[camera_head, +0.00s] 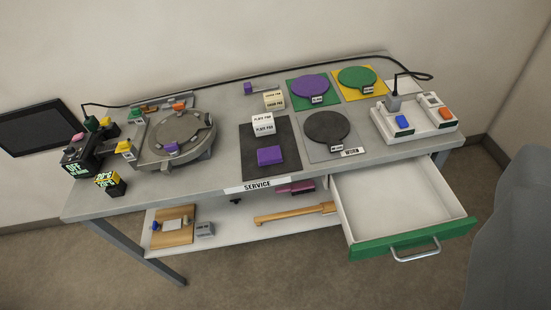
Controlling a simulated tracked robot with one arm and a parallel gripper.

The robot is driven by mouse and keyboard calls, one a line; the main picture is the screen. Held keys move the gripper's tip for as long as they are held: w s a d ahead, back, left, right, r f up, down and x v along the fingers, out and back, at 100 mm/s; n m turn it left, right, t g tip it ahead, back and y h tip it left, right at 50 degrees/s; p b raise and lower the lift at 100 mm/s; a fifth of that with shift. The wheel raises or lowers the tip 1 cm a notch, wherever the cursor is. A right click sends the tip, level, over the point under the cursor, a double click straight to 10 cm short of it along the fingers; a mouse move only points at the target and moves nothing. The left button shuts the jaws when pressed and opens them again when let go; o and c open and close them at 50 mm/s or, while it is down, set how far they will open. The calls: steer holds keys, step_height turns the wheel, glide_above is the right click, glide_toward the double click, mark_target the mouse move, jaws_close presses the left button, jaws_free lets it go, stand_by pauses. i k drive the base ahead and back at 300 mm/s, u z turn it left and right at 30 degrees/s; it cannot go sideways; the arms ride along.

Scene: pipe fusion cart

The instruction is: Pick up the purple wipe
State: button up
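A purple folded block (270,155), which looks like the purple wipe, lies flat on the front part of a dark grey mat (285,132) near the front edge of the cart top, just behind the SERVICE label. Nothing touches it from above. A purple round pad (311,87) lies on a green square behind it, and smaller purple pieces sit at the back (247,88) and on the round clamp (170,148). My gripper does not show in this view.
White labelled pads (263,125) stand on the mat behind the block. A dark disc (326,127) lies to its right. The green-fronted drawer (414,240) is open below right. A round grey clamp (178,136) stands left; a white switch unit (438,121) stands right.

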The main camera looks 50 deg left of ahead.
mark_target(270, 156)
steer(key=k, duration=1.15)
steer(key=u, duration=0.45)
steer(key=i, duration=1.6)
steer(key=z, duration=0.1)
